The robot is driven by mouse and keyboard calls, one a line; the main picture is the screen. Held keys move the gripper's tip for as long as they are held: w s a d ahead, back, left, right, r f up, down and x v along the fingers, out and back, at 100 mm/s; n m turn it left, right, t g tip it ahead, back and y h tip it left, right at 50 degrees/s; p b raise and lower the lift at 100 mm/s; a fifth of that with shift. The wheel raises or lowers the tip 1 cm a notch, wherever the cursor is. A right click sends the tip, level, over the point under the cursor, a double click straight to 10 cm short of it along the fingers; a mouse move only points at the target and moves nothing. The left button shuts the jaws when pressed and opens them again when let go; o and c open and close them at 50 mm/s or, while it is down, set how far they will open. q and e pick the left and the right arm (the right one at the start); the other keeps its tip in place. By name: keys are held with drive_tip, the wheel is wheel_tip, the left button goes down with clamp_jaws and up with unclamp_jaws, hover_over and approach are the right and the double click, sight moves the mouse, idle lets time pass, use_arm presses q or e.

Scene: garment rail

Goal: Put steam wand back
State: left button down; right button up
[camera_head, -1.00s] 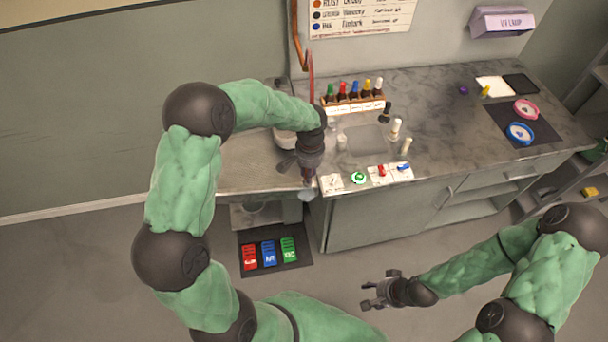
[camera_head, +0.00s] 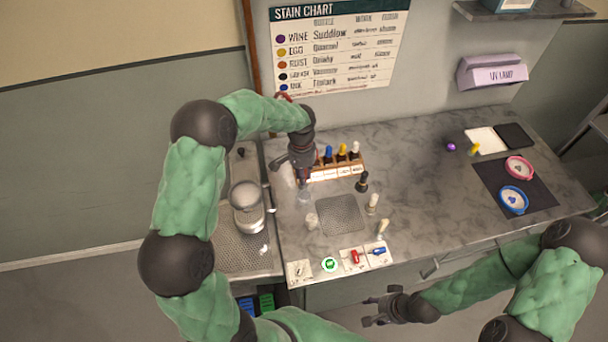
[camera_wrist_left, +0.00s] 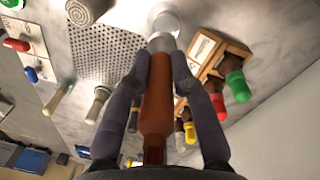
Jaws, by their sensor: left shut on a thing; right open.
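My left gripper (camera_head: 302,176) is shut on the steam wand, whose orange-brown handle (camera_wrist_left: 158,100) runs between the fingers in the left wrist view. The wand's pale, clear-looking head (camera_wrist_left: 163,25) points away from the gripper; it also shows below the gripper in the head view (camera_head: 304,194). The gripper is above the counter, just left of the wooden bottle rack (camera_head: 338,172) and partly hiding it. I cannot tell if the wand touches anything. My right gripper (camera_head: 374,309) is open and empty, in front of the counter. No wand holder is clearly visible.
A perforated plate (camera_head: 341,214) with small bottles around it lies in front of the rack. A silver cylinder (camera_head: 248,210) stands on the metal drain surface (camera_head: 238,258) at left. Cards (camera_head: 352,258) line the front edge. The counter's middle right is clear.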

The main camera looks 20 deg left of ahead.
use_arm(q)
drive_tip(key=shift+s+d+r, duration=0.25)
drive_tip(key=shift+s+d, duration=0.15)
drive_tip(key=shift+w+a+f+b, duration=0.1)
drive_tip(key=shift+a+f+b, duration=0.15)
drive_tip(key=shift+f, duration=0.2)
drive_tip(key=shift+a+f+b, duration=0.15)
drive_tip(key=shift+f+b, duration=0.15)
drive_tip(key=shift+f, duration=0.15)
drive_tip(key=shift+d+f+b, duration=0.15)
drive_tip(key=shift+f+b, duration=0.5)
drive_tip(key=shift+f, duration=0.8)
use_arm(e)
drive_tip(key=f, duration=0.2)
drive_tip(key=shift+s+d+f, duration=0.15)
drive_tip(key=shift+s+f, duration=0.1)
drive_tip(key=shift+f, duration=0.1)
use_arm(q)
drive_tip(key=shift+w, duration=0.15)
drive_tip(key=shift+w, duration=0.3)
drive_tip(key=shift+w+b, duration=0.15)
drive_tip(key=shift+b, duration=0.15)
